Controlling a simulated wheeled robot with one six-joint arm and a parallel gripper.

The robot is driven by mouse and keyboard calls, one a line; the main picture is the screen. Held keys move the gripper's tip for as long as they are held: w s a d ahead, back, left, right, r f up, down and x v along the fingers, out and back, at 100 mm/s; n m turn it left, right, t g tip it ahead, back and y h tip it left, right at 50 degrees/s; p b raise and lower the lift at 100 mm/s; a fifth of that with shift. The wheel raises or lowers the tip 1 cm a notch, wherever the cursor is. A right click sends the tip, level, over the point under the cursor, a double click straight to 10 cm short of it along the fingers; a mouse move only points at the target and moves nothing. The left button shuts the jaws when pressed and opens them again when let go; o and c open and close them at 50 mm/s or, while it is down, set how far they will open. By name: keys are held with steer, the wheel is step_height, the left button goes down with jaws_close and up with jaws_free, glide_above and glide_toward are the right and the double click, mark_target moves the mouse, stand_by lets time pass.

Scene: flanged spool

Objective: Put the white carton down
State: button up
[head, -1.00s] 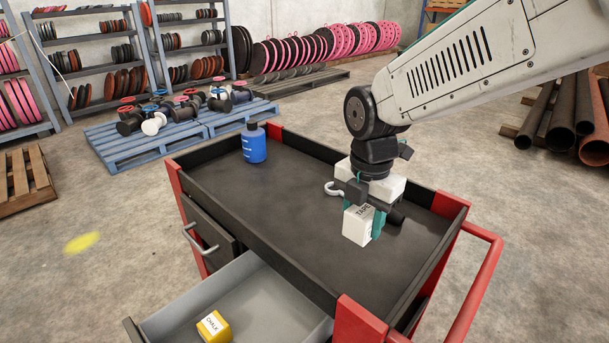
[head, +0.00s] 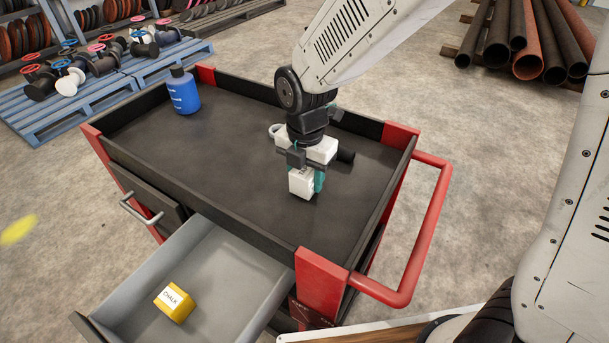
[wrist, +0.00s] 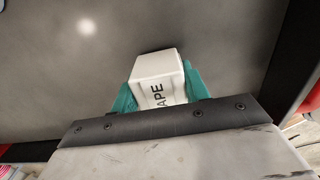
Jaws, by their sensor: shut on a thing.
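The white carton (head: 301,183), a small box, is held between the teal fingers of my gripper (head: 306,183) over the right half of the cart's dark top (head: 200,150).
A blue bottle (head: 184,92) stands at the cart top's far left corner. A raised rim and red corner posts (head: 322,284) border the top. An open grey drawer (head: 215,265) holds a yellow chalk box (head: 174,302). The middle is clear.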

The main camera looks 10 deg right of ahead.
mark_target(306, 169)
steer(key=shift+f, duration=0.25)
steer(key=shift+f, duration=0.1)
steer(key=o, duration=1.2)
step_height(306, 169, up, 12)
steer(key=shift+r, duration=0.15)
